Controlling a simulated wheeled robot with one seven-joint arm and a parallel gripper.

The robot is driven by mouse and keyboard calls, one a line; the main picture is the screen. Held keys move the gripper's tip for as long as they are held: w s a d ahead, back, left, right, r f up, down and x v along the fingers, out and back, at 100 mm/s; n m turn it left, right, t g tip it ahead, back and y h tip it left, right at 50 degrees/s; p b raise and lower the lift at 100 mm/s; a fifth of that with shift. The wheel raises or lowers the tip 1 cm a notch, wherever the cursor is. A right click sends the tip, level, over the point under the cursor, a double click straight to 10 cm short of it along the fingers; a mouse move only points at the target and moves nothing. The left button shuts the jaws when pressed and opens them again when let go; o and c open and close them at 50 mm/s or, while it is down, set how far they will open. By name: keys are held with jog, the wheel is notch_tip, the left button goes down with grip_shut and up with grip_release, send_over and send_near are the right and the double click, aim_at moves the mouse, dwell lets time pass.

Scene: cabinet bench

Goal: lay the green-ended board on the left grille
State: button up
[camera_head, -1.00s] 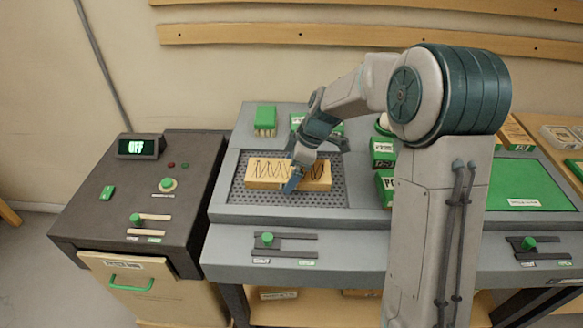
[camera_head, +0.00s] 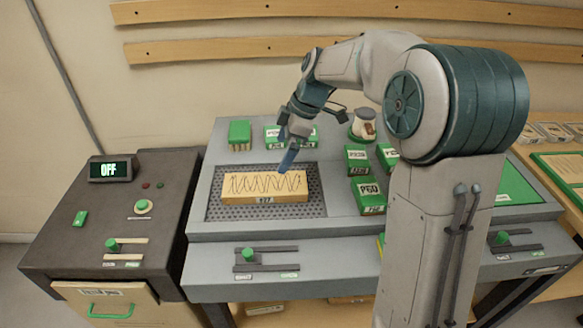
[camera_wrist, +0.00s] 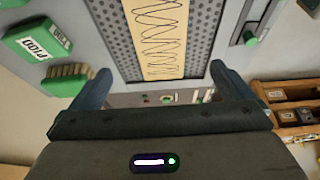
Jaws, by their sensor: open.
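A tan board (camera_head: 265,187) with dark wavy lines lies on the left grille (camera_head: 222,211), a dark perforated plate in the grey bench. I see no green end on it from here. It also shows in the wrist view (camera_wrist: 157,35), with dark perforated strips of the grille on both sides. My gripper (camera_head: 287,163) is above the bench by the board's back right part in the head view, apart from the board. In the wrist view my gripper (camera_wrist: 160,82) has its fingers wide apart with nothing between them.
Green boxes (camera_head: 366,194) stand right of the grille. A green brush (camera_head: 239,134) and more green boxes are behind it. A slider (camera_head: 249,255) is on the bench front. A dark console (camera_head: 70,230) reading OFF stands at left. A green panel (camera_head: 515,188) is at right.

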jog(key=s+d+m+h, duration=0.1)
jog(key=s+d+m, duration=0.2)
jog(key=s+m, duration=0.3)
jog(key=s+d+f+m+t+h, duration=0.1)
jog(key=s+d+m, duration=0.3)
jog(key=s, duration=0.6)
jog(key=s+d+f+m+t+h, duration=0.1)
jog(key=s+d+m+h, duration=0.1)
jog(key=s+d+m, duration=0.2)
jog(key=s+m, duration=0.3)
jog(key=s, duration=0.2)
jog(key=shift+m+h, duration=0.3)
jog(key=shift+m, duration=0.1)
